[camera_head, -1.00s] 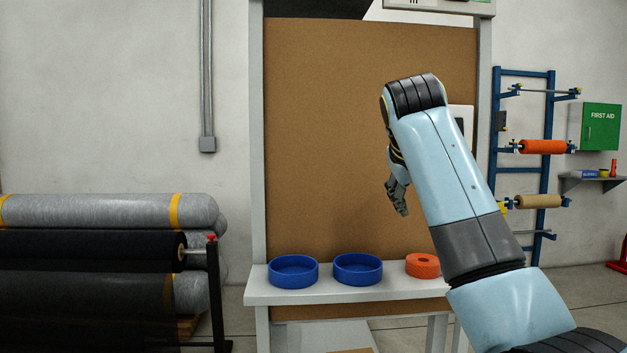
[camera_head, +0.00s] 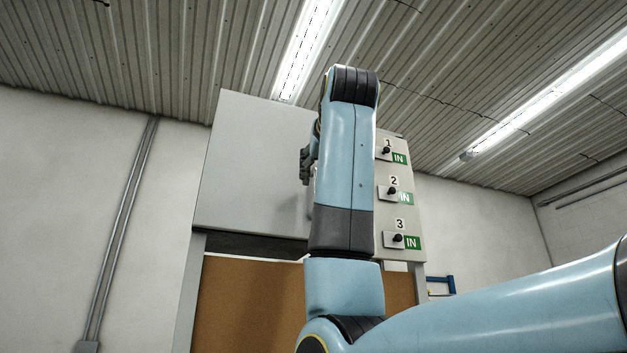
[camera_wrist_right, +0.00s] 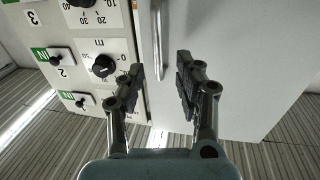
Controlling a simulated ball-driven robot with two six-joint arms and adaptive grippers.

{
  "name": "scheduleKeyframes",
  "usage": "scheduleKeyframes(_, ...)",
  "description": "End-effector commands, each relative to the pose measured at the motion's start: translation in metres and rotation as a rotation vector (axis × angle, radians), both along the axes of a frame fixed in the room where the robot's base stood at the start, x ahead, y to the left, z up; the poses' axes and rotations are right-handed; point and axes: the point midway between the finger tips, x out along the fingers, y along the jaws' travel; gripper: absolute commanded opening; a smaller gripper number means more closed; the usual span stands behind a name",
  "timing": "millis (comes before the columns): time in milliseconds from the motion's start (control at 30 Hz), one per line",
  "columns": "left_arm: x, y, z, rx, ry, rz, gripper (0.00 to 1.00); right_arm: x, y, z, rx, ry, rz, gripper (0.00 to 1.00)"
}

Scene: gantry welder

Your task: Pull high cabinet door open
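The high cabinet door (camera_head: 252,165) is a plain light grey panel near the ceiling and looks shut in the head view. In the right wrist view the door (camera_wrist_right: 240,60) fills the right half, with a vertical metal bar handle (camera_wrist_right: 156,40) near its edge. My right gripper (camera_head: 306,165) is in front of the door's right side, partly hidden by my arm. In the wrist view my right gripper (camera_wrist_right: 160,88) is open, with the lower end of the handle between its fingers in the picture. I cannot tell whether they touch. My left gripper is not in view.
A control panel (camera_head: 405,222) with numbered switches and IN labels stands right of the door; in the wrist view it shows dials (camera_wrist_right: 102,66). A brown board (camera_head: 245,300) is below the door. Ceiling lights (camera_head: 305,45) hang above.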

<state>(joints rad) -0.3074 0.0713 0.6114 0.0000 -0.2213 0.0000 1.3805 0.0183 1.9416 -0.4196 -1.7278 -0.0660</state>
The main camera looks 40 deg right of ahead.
Motion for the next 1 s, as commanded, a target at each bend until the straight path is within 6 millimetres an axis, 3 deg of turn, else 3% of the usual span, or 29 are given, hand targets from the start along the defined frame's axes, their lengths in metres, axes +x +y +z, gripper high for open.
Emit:
scheduleKeyframes(133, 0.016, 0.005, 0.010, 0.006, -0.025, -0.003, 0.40, 0.026, -0.013, 0.001, 0.000, 0.003, -0.003, 0.34)
scheduleKeyframes(300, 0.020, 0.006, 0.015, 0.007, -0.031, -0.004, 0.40, 0.045, -0.021, 0.001, 0.000, 0.002, -0.001, 0.34)
scheduleKeyframes(667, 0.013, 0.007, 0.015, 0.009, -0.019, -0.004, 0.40, 0.050, -0.023, 0.000, 0.000, 0.000, 0.000, 0.34)
scheduleKeyframes(933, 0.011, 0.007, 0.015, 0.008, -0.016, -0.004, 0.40, 0.050, -0.023, 0.000, 0.000, 0.000, 0.000, 0.00)
scheduleKeyframes(1000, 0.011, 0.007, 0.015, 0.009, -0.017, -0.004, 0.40, 0.050, -0.023, 0.000, 0.000, 0.000, 0.000, 0.00)
